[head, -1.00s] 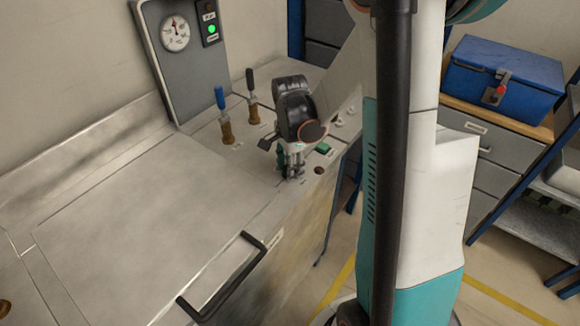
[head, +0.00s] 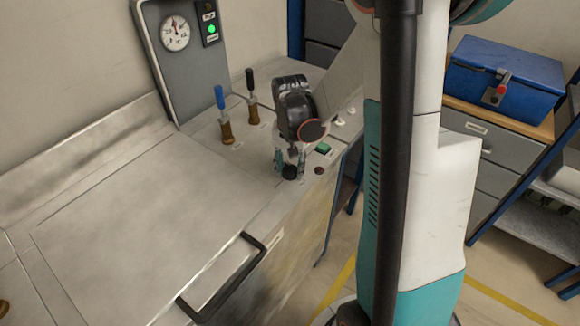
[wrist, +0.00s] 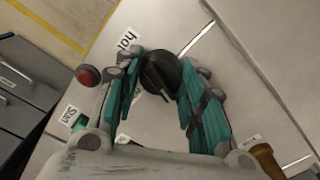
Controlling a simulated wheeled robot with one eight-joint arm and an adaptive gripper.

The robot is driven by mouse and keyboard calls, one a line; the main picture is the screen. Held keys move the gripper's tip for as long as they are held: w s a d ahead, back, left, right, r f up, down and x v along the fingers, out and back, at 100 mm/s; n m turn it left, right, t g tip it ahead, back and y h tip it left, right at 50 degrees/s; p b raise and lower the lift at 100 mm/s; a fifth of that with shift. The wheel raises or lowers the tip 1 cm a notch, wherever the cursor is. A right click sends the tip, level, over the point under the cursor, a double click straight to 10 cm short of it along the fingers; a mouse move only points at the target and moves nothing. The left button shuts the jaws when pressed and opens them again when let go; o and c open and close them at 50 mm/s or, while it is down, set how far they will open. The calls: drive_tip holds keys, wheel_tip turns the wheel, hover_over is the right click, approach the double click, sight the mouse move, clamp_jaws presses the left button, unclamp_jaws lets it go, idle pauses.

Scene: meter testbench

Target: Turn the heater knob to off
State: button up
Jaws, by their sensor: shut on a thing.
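The heater knob, a round black knob with a pale pointer mark (wrist: 161,72), sits between my gripper's (wrist: 163,76) teal-padded fingers in the wrist view. My gripper is shut on it, with one finger on each side. In the head view the knob (head: 289,172) shows as a dark disc below my gripper (head: 289,164), near the front edge of the bench panel. The knob's own label and its off mark cannot be read.
A green button (head: 322,148) is further back. Two upright levers, blue-handled (head: 220,99) and black-handled (head: 251,84), stand behind. A gauge panel (head: 183,65) rises at the back. A black handle (head: 222,285) is in front.

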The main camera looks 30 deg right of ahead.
sight(290, 166)
drive_tip(key=shift+n, duration=1.6)
drive_tip(key=o, duration=1.1)
drive_tip(key=shift+r, duration=0.1)
wheel_tip(290, 166, up, 12)
drive_tip(key=shift+f, duration=0.1)
